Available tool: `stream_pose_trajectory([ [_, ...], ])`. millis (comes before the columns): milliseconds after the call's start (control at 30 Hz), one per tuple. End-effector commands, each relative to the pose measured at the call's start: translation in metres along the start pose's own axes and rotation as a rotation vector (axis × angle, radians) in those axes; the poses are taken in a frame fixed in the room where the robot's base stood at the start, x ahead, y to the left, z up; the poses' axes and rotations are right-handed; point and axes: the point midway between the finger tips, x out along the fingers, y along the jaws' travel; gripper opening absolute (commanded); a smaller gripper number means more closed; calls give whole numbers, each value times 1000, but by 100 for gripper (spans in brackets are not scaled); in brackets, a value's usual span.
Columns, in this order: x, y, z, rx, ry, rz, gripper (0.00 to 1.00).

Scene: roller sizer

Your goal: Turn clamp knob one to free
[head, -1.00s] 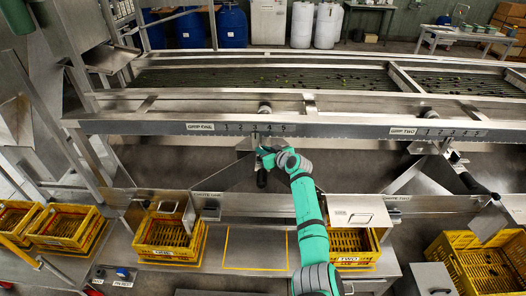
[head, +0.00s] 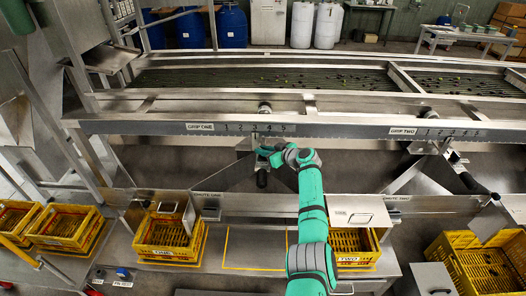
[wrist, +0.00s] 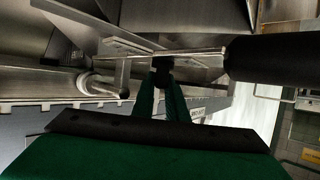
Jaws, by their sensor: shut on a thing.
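Clamp knob one is a small dark knob (wrist: 162,66) in the wrist view, beside a flat metal bar (wrist: 190,53). My gripper (wrist: 162,80) is shut on it, its two green fingers closing in from below. In the head view my gripper (head: 268,151) is at the clamp under the GRIP ONE scale (head: 250,128). The knob is mostly hidden there by the fingers. A black handle (head: 262,179) hangs just below; it shows large at the right of the wrist view (wrist: 272,58), apart from my fingers.
A long metal beam (head: 340,131) runs above my gripper. Angled chute plates (head: 230,178) stand close on the left. A second clamp with a black handle (head: 472,183) is at the right. Yellow crates (head: 170,252) stand below in front. An outlined rectangle (head: 254,268) is empty.

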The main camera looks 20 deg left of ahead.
Motion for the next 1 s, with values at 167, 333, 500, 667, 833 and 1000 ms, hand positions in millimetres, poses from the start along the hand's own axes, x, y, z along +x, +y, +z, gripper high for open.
stream_pose_trajectory([
  [167, 1, -1, 3, 1, -5, -2, 22],
  [333, 1, -1, 2, 1, -3, -1, 31],
  [500, 0, -1, 2, 1, -2, -1, 31],
  [667, -6, 0, 2, 0, -1, -1, 31],
  [833, -24, 0, 2, 0, -1, 0, 31],
  [1000, -52, 0, 2, 0, 0, 1, 31],
])
